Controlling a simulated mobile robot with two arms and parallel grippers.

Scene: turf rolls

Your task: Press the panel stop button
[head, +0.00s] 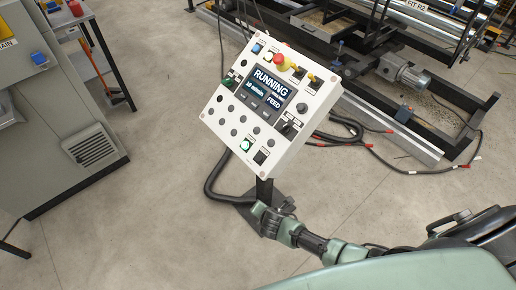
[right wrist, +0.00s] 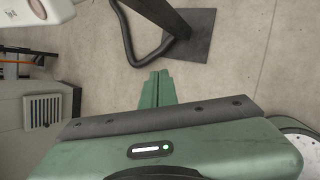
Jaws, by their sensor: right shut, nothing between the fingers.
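The white control panel (head: 222,128) stands tilted on a dark post in the head view. Its screen (head: 270,88) reads RUNNING, 10 m/min, FEED. A red mushroom button (head: 281,58) on a yellow base sits at its top edge. A lit green button (head: 246,145) and a black button (head: 260,157) sit near its bottom edge. The small labels are unreadable, so I cannot tell which is marked stop. My right gripper (head: 261,210) appears below the panel, apart from it. In the right wrist view its green fingers (right wrist: 157,88) are shut and empty. My left gripper is out of view.
The panel's post (head: 264,190) and floor plate (right wrist: 200,38) are close to my right gripper, with a thick black hose (head: 211,180) beside them. A grey cabinet (head: 60,125) stands left. Machine frames and cables (head: 370,143) lie right. Floor between is open.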

